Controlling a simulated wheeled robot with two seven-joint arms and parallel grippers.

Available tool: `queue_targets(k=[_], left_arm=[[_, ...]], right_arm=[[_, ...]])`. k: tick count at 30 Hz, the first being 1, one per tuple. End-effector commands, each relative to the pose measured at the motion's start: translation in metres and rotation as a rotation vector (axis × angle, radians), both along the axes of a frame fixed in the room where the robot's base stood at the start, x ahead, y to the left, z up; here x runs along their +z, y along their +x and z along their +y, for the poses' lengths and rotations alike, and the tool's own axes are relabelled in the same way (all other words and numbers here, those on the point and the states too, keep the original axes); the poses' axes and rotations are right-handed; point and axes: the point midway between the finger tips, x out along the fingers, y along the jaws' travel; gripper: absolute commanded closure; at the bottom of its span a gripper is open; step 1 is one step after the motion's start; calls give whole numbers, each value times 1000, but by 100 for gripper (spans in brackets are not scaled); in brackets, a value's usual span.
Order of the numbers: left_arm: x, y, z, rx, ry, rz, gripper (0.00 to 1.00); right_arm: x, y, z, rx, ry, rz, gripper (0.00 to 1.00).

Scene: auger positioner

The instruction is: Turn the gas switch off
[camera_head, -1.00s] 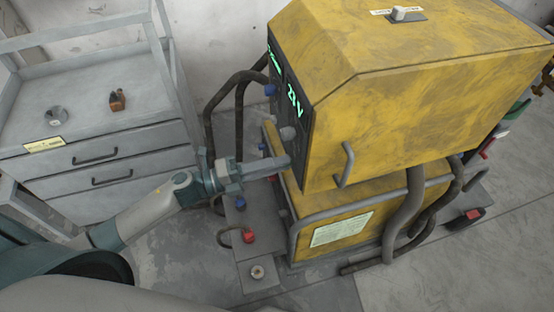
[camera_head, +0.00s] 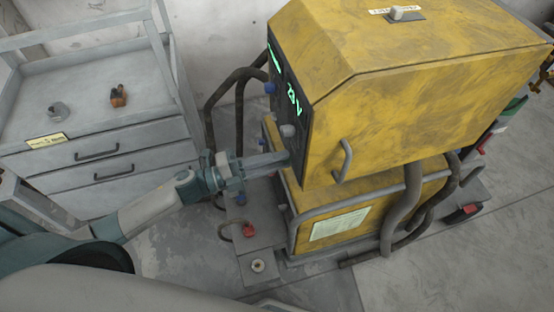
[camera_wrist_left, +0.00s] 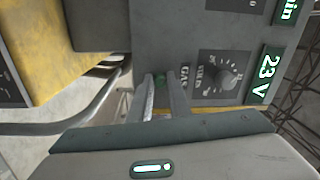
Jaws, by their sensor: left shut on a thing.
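The yellow machine (camera_head: 410,100) has a dark grey front panel, seen edge-on in the head view and close up in the left wrist view (camera_wrist_left: 200,35). In the head view my left gripper (camera_head: 286,158) reaches the panel's lower edge, and the switch is hidden there. My right gripper is not in view.
A curved metal handrail (camera_wrist_left: 95,110) runs nearby. A grey drawer cart (camera_head: 100,140) stands at left. Dark hoses (camera_head: 222,90) hang behind the arm.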

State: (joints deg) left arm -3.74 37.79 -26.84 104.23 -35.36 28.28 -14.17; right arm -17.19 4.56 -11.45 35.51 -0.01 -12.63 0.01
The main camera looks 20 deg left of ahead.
Motion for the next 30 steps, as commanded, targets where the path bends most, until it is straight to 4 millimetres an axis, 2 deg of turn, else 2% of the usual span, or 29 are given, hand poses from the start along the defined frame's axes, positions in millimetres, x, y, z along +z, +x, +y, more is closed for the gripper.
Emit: queue_targets(k=[1, 3, 20, 26, 30], left_arm=[[1, 1, 1, 2, 0, -1, 78], [1, 1, 1, 2, 0, -1, 65], [-1, -2, 3, 1, 1, 0, 65], [-5, -11, 16, 2, 2, 1, 65], [-8, -23, 33, 1, 2, 1, 65]], right_arm=[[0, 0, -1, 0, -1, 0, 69], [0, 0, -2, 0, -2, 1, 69], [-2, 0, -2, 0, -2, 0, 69], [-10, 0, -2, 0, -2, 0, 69], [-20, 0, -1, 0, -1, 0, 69]])
